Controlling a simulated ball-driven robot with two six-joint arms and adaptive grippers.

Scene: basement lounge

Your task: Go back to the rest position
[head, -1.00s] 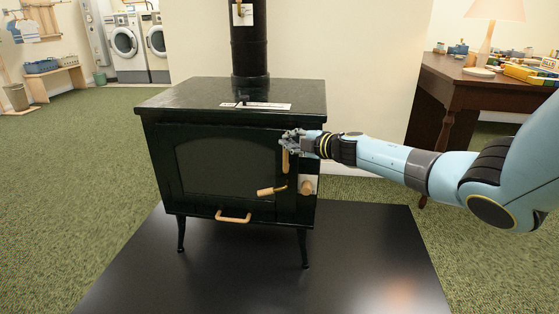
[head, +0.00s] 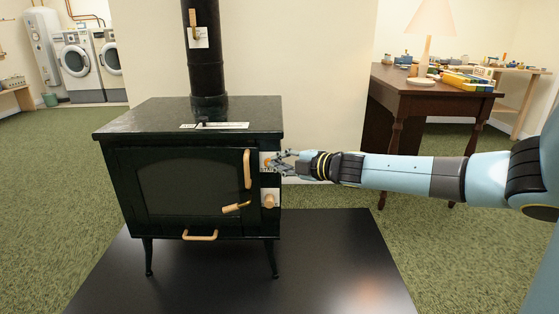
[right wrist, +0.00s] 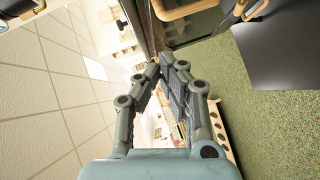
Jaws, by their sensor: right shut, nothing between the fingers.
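My right gripper (head: 279,163) is at the right side of the black stove (head: 205,115), near the upper right of its front. It is shut and empty. In the right wrist view its fingers (right wrist: 166,62) come together at the tips, with the stove's dark door and a wooden handle (right wrist: 185,8) beyond them. The stove door (head: 180,187) looks closed in the head view, with a vertical wooden handle (head: 247,169) at its right edge and a wooden-ended lever (head: 237,207) below. I cannot tell whether the gripper touches the stove. My left gripper is not in view.
The stove stands on a dark floor plate (head: 330,250). A wooden desk (head: 425,92) with a lamp (head: 428,30) and several small items stands behind my right arm. Washing machines (head: 78,65) are at the far left. Green carpet (head: 50,200) is open at left.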

